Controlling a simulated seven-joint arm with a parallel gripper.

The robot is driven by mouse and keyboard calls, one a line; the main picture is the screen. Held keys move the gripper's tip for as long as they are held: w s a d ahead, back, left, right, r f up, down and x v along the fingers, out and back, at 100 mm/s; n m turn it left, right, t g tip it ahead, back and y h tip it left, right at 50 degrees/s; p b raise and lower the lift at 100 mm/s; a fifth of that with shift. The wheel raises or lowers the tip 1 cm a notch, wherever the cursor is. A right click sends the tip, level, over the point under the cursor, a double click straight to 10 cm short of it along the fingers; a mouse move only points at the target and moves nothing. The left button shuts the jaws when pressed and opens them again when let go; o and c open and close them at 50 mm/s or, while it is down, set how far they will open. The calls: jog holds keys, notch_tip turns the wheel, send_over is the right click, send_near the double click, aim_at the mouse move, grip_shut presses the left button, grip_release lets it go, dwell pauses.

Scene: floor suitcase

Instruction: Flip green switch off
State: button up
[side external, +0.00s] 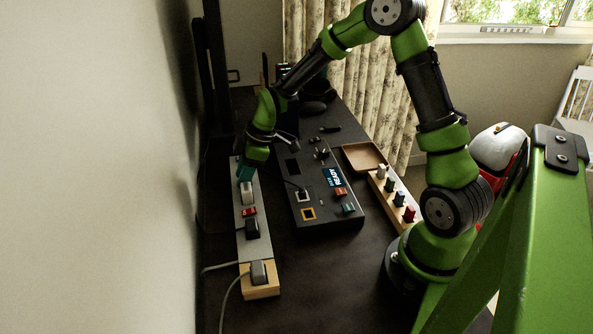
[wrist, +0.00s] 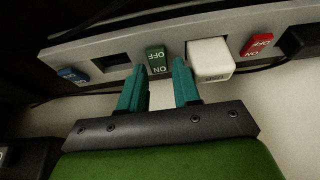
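The green switch (wrist: 156,60) sits on a grey power strip (wrist: 110,45), between an empty black socket and a white plug (wrist: 210,59). It bears ON and OFF lettering; I cannot tell which side is pressed. My gripper (wrist: 160,74) is open and empty, its two teal fingers apart. In the wrist view the fingertips lie just below the switch, one toward each side; the right one is close to the white plug. I cannot tell whether they touch anything. In the side view my gripper (side external: 245,174) is over the far part of the strip (side external: 255,249) and hides the green switch.
A blue switch (wrist: 72,74) and a red switch (wrist: 257,44) are on the same strip. A black plug (side external: 252,228) stands nearer the camera. Right of it are a black control box (side external: 325,218), a brown tray (side external: 363,156) and a wooden rack (side external: 378,191).

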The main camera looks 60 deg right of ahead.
jog(key=shift+r, duration=0.1)
jog(key=v, duration=1.6)
jog(key=shift+s+d+r, duration=0.15)
jog(key=shift+r, duration=0.15)
